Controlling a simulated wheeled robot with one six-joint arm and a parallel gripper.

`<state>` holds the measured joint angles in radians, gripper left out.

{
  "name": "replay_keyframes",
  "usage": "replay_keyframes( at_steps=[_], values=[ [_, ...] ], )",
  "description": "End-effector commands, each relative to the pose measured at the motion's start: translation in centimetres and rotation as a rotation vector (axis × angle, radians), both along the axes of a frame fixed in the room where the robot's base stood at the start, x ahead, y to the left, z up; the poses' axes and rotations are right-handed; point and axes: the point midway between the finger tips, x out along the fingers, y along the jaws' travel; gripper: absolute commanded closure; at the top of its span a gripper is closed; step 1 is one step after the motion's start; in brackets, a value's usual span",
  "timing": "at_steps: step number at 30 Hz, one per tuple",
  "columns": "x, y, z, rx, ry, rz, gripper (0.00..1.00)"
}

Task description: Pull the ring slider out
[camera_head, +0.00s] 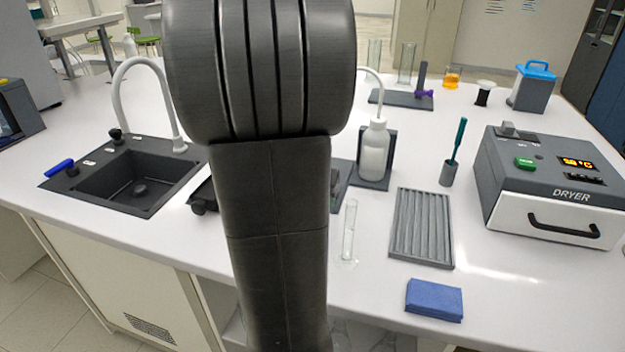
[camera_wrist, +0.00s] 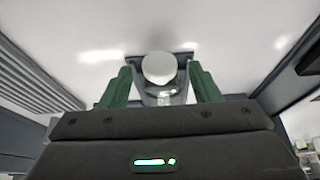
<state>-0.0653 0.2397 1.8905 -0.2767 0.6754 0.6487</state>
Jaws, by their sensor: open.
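In the wrist view my gripper (camera_wrist: 160,75) is open, with a green finger on each side. A pale round part (camera_wrist: 158,67) shows between the fingers, with a clear or grey piece below it and a dark bracket (camera_wrist: 187,58) behind it. I cannot tell whether this is the ring slider or whether the fingers touch it. In the head view my arm hides my gripper and most of a dark rig (camera_head: 343,180). No ring slider is clearly visible there.
A white bottle (camera_head: 374,150) stands in a dark holder right of my arm. A clear cylinder (camera_head: 349,232), a ribbed tray (camera_head: 422,228), a blue cloth (camera_head: 434,299) and the dryer (camera_head: 555,185) are nearby. The sink (camera_head: 135,190) is at left. The front right bench is clear.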

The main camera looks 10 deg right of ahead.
Motion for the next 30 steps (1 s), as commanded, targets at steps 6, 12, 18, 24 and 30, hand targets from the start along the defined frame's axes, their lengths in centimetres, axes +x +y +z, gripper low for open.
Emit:
replay_keyframes(
  at_steps=[6,12,18,24,30],
  values=[
    [-1.5,0.7,4.2,0.001,-0.008,0.001,0.43],
    [-3.0,1.3,8.2,0.002,-0.008,0.002,0.43],
    [-4.0,1.8,10.7,0.001,-0.005,0.002,0.43],
    [-4.4,1.9,11.5,0.000,-0.001,0.001,0.43],
    [-4.4,1.9,11.5,0.000,-0.001,0.000,0.43]
  ],
)
